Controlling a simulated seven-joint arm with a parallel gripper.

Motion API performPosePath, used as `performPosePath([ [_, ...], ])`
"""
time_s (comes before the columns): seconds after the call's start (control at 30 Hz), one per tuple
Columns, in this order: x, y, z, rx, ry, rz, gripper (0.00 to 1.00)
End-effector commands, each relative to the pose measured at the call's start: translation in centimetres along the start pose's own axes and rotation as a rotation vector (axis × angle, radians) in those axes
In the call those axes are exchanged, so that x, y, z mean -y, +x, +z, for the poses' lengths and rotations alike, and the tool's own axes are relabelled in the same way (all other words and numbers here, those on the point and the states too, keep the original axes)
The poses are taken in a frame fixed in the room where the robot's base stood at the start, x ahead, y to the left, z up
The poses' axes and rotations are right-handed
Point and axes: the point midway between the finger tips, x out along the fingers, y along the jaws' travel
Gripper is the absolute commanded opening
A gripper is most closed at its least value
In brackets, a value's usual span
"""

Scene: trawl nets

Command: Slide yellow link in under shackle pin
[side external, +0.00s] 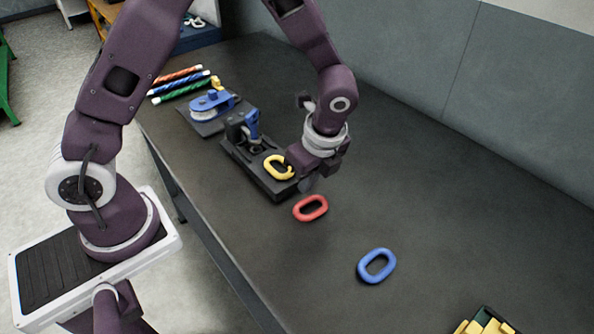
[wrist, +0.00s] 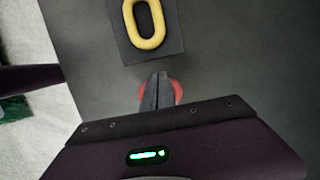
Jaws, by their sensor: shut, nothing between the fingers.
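The yellow link (side external: 278,167) lies flat on the near end of a dark block (side external: 274,187). It also shows at the top of the wrist view (wrist: 144,24), lying on the dark block (wrist: 173,40). The shackle with its blue part (side external: 252,126) stands on the same block, behind the link in the side view; its pin is too small to make out clearly.
A red link (side external: 310,208) lies on the table close to my gripper, partly hidden behind my fingers in the wrist view. A blue link (side external: 376,266) lies farther right. A blue pulley block (side external: 212,103) and coloured rods (side external: 178,82) are at the left. The table's right side is mostly clear.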

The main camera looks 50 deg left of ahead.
Motion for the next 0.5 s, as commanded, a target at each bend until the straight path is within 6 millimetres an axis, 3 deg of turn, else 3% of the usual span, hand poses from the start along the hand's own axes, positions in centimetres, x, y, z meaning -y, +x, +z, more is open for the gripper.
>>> performPosePath([
  [0.03, 0.1, 0.1, 1.1, 0.000, -0.008, -0.002, 0.00],
  [0.2, 0.1, 0.5, 2.8, 0.000, -0.005, -0.002, 0.00],
  [0.5, 0.1, 0.6, 3.3, -0.001, -0.004, -0.003, 0.00],
])
